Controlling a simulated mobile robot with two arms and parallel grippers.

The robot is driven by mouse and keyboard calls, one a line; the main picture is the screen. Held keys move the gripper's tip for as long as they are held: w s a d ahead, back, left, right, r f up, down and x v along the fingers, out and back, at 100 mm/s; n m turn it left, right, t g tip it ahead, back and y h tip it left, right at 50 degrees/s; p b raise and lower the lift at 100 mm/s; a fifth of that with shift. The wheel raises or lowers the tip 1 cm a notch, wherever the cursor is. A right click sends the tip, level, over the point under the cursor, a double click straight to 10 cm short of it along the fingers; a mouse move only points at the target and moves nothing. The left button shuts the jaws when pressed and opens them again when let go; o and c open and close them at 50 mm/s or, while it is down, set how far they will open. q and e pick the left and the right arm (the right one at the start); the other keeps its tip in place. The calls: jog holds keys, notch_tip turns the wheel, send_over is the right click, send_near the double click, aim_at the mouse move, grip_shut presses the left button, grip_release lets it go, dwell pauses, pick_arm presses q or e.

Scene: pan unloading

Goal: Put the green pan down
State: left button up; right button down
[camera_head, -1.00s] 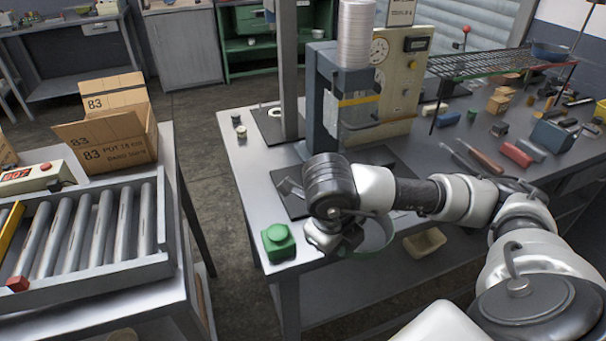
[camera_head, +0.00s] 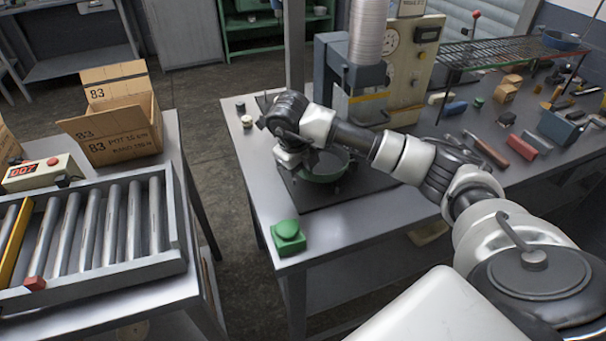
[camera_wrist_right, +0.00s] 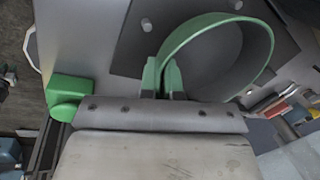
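The green pan (camera_head: 324,174) is a round, shallow pan with a green rim and grey inside. It is over the dark plate (camera_head: 347,197) in front of the press on the workbench. My right gripper (camera_head: 287,160) is at the pan's left side and shut on it; my wrist hides most of the grip. In the right wrist view the pan (camera_wrist_right: 162,62) lies just beyond the gripper, over the dark plate (camera_wrist_right: 125,45) with its small grey pegs. I cannot tell whether the pan touches the plate. My left gripper is not in view.
A green button box (camera_head: 288,238) sits at the bench's front left corner. The press (camera_head: 365,76) stands behind the pan. A wire rack (camera_head: 490,52) and tools are at the right. A roller conveyor (camera_head: 90,230) and cardboard box (camera_head: 112,130) are left, across a gap.

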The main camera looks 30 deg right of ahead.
aim_at(305, 187)
jog(key=shift+a+p+x, duration=0.2)
jog(key=shift+p+x, duration=0.1)
jog(key=shift+x, duration=0.55)
jog(key=shift+a+p+x, duration=0.2)
jog(key=shift+p+x, duration=0.1)
jog(key=shift+x, duration=0.55)
jog(key=shift+w+f, duration=0.1)
jog(key=shift+f, duration=0.1)
jog(key=c, duration=1.4)
grip_release()
jog(key=shift+o, duration=0.2)
jog(key=b+v, duration=0.1)
jog(key=v, duration=1.1)
jog(key=shift+b, duration=0.3)
